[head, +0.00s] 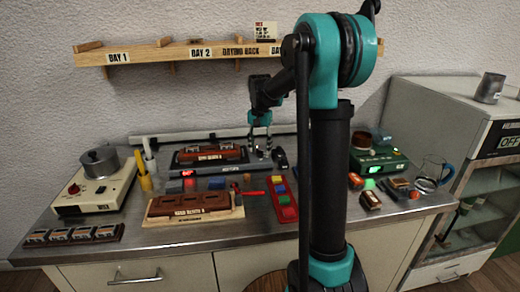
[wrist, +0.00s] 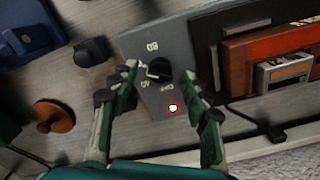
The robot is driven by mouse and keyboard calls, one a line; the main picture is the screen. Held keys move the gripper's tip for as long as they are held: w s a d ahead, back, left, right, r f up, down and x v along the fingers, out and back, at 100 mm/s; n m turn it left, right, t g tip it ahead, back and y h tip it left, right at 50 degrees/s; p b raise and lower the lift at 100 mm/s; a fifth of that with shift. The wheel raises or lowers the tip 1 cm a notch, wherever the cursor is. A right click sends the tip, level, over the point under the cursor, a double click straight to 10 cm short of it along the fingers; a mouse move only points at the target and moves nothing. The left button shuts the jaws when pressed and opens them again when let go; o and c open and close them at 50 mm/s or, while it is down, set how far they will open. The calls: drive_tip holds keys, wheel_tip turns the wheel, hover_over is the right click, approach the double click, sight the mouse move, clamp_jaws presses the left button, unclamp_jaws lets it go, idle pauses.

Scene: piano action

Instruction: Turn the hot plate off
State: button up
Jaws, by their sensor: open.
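A dark, flat plate unit (head: 180,163) stands at the back of the bench, and a red-brown block (head: 208,152) lies on it. In the wrist view, a grey control panel (wrist: 140,45) beside the plate carries a black knob (wrist: 158,70) with small markings around it. A small light (wrist: 173,108) on the panel glows white with a red rim. My gripper (head: 261,151) is over the panel; in the wrist view its open fingers (wrist: 160,74) stand on either side of the knob. I cannot tell if they touch it. The knob's exact setting is unclear.
A wooden shelf (head: 150,54) hangs above. A red tray (head: 286,209) and a tan-based block (head: 195,208) lie in front. A black knob-like piece (wrist: 91,50) sits close beside the panel.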

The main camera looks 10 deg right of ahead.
drive_tip(key=shift+f, duration=0.4)
drive_tip(key=shift+c, duration=0.3)
clamp_jaws()
